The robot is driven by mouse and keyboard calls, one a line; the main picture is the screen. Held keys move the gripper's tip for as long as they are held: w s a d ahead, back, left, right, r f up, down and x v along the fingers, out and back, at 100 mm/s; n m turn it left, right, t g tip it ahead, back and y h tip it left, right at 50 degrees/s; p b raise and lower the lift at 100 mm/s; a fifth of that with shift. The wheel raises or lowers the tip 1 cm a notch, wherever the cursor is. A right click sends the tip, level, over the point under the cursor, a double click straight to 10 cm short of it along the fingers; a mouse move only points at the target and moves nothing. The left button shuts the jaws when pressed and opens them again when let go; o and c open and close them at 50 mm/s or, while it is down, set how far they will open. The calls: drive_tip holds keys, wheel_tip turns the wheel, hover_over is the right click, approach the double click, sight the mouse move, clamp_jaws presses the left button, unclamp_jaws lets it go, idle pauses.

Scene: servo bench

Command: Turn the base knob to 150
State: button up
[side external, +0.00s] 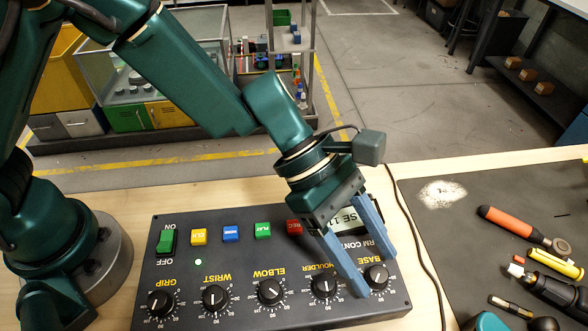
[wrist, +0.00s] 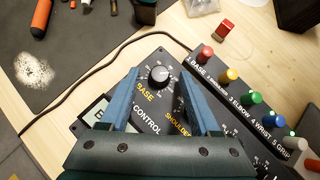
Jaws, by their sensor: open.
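The base knob (side external: 376,276) is a round black dial at the right end of the dark control box (side external: 225,262). It also shows in the wrist view (wrist: 159,74), ringed by white scale marks. My gripper (side external: 377,274) is open, with its two blue fingers pointing down on either side of the base knob. In the wrist view the knob appears between the fingertips (wrist: 160,76), with a gap on each side. I cannot tell how far down the fingers reach.
The shoulder knob (side external: 324,286) sits close left of my near finger. Elbow, wrist and grip knobs and coloured buttons share the box. A second panel with coloured knobs (wrist: 253,97) stands nearby in the wrist view. Tools, including an orange-handled one (side external: 515,225), lie on a dark mat (side external: 425,205).

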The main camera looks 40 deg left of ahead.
drive_tip(key=shift+d+f, duration=0.4)
drive_tip(key=shift+f, duration=0.05)
clamp_jaws()
drive_tip(key=shift+m, duration=0.3)
drive_tip(key=shift+w+m+g, duration=0.25)
drive_tip(key=shift+m+g, duration=0.95)
drive_tip(key=shift+d+m+g+y, duration=0.1)
drive_tip(key=shift+m+g+y, duration=0.95)
drive_tip(key=shift+m, duration=0.75)
drive_tip(key=shift+r+m+g, duration=0.1)
drive_tip(key=shift+m+g, duration=0.3)
drive_tip(key=shift+g, duration=0.05)
